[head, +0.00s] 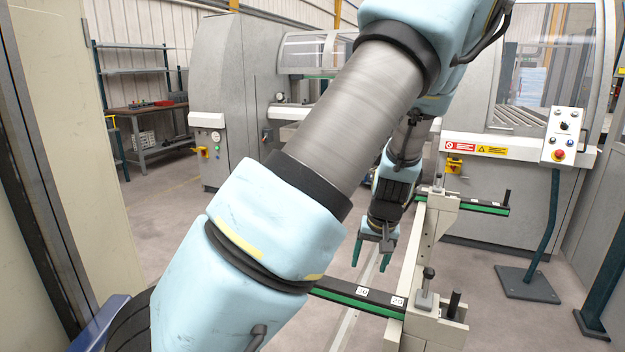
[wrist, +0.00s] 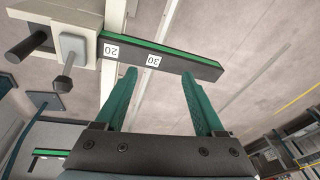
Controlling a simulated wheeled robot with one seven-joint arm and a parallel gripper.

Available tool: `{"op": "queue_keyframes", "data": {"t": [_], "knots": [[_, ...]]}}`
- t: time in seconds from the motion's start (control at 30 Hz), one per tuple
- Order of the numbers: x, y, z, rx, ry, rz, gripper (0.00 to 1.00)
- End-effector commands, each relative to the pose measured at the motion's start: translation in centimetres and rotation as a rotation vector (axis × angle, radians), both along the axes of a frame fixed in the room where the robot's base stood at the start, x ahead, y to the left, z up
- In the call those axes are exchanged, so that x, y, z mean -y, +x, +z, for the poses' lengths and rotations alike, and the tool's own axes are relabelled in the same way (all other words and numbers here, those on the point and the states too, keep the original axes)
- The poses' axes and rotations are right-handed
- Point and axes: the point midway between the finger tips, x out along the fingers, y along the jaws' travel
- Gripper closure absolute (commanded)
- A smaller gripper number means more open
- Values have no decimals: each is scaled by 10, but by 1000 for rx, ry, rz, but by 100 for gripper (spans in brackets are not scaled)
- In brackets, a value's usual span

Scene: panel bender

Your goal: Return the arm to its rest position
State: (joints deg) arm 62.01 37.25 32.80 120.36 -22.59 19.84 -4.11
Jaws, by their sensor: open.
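My gripper (head: 372,250) hangs pointing down in the middle of the head view, just left of a beige stand (head: 412,275). Its two green fingers are apart with nothing between them. In the wrist view my gripper (wrist: 165,85) also shows open and empty. Beyond its fingertips is a dark bar with a green stripe (wrist: 180,60), marked 20 and 30. The same bar (head: 345,295) sticks out left from the stand in the head view. My arm crosses the middle of the head view and hides part of the floor and machine.
A control post (head: 560,150) with buttons stands at the right on a dark base plate. Grey machines (head: 235,100) stand behind. A second green-striped bar (head: 480,206) extends right from the stand. A shelf and workbench (head: 145,110) are at the far left. Floor at left is clear.

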Motion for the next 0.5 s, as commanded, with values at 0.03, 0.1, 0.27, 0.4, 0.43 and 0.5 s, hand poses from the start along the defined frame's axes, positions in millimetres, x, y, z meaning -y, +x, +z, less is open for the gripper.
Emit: {"op": "queue_keyframes", "data": {"t": [0.03,0.1,0.27,0.4,0.43,0.5], "knots": [[-21,-4,7,-29,-22,30,29],[-45,-11,16,-62,-46,50,29],[-94,-33,39,-110,-97,81,29],[-134,-56,60,-124,-128,92,29],[-141,-61,65,-125,-132,93,29],[-159,-73,75,-122,-139,95,29]]}}
